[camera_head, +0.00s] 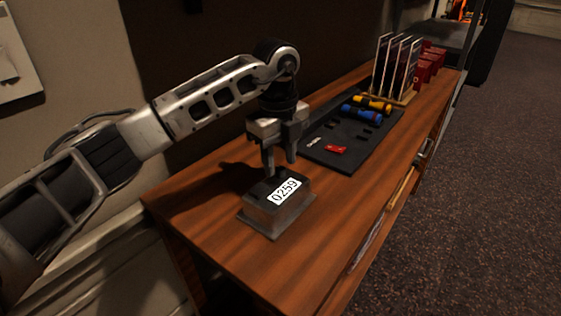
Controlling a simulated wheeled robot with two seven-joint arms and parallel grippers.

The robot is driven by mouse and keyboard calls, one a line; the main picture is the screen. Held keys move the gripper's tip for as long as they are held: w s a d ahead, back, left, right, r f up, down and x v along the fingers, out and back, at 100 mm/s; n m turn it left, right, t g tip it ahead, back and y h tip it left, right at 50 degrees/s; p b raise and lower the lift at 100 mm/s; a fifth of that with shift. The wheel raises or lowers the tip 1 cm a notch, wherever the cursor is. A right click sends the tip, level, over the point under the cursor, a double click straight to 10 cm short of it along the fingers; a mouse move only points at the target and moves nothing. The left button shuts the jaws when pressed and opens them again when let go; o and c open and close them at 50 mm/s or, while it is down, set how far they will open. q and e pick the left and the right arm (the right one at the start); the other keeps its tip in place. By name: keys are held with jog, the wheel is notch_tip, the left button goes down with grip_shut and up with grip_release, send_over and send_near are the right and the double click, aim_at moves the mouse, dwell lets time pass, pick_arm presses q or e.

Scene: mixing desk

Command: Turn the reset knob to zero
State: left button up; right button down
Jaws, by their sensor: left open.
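A small grey metal box (272,219) stands on the wooden desk, near its left end. The fingertips are at or just above the box's top. I cannot tell whether they touch it. The reset knob cannot be made out; the fingers cover the part of the box behind the display. My right gripper is not in view.
A black tray (376,148) with a red piece (336,150) and blue and yellow handled items lies behind the box. A rack of upright panels (394,66) and red objects (428,66) stand at the far end. The desk (335,232) is bare right of the box.

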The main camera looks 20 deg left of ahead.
pick_arm(q)
jog(key=shift+f, duration=0.85)
grip_shut()
